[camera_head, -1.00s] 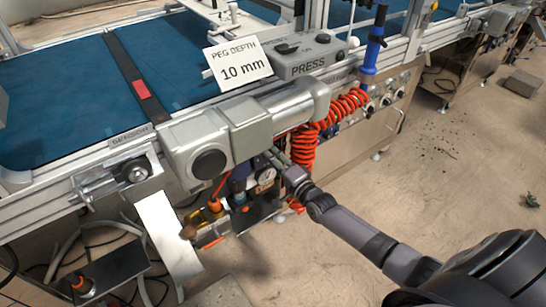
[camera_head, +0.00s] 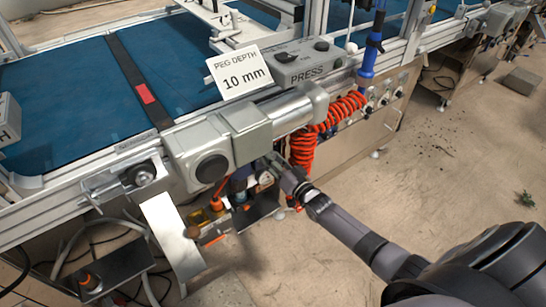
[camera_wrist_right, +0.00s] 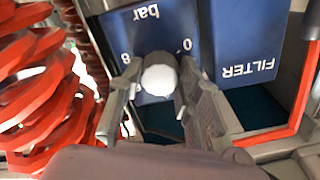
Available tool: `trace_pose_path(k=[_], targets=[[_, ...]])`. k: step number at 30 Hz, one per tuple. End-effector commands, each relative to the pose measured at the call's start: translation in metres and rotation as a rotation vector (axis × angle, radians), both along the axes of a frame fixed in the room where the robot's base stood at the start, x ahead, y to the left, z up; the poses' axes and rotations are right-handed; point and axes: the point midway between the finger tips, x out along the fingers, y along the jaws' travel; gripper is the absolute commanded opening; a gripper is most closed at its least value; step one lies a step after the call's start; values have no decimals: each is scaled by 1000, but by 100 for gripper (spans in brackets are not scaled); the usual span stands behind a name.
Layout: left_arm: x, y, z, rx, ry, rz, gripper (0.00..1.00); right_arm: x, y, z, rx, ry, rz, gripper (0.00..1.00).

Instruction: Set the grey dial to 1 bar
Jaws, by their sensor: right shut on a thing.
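The pale grey dial (camera_wrist_right: 160,74) shows in the right wrist view as a round knob on a blue panel (camera_wrist_right: 215,50). The panel's lettering is upside down: "bar", with an 8 at left and a 0 at right of the knob. My right gripper (camera_head: 272,163) is shut on the dial, one finger on each side of it. I cannot make out a pointer or the setting. In the head view the gripper reaches under the conveyor's edge, and the dial is hidden there. My left gripper is not in view.
A coiled red hose (camera_head: 305,148) hangs right beside my right gripper. The grey motor housing (camera_head: 200,155) sits just above it. A "FILTER" label (camera_wrist_right: 247,68) is beside the dial. A PRESS box (camera_head: 305,65) stands above. The floor at right is open.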

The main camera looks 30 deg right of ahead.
Motion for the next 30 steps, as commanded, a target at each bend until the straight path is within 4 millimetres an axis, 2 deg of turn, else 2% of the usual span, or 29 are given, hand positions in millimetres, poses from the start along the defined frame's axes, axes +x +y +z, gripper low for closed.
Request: trace_pose_path(k=[15,30], targets=[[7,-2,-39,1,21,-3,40,0,0,0,-486,-66,0,4],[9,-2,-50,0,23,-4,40,0,0,-1,-955,-132,-2,4]])
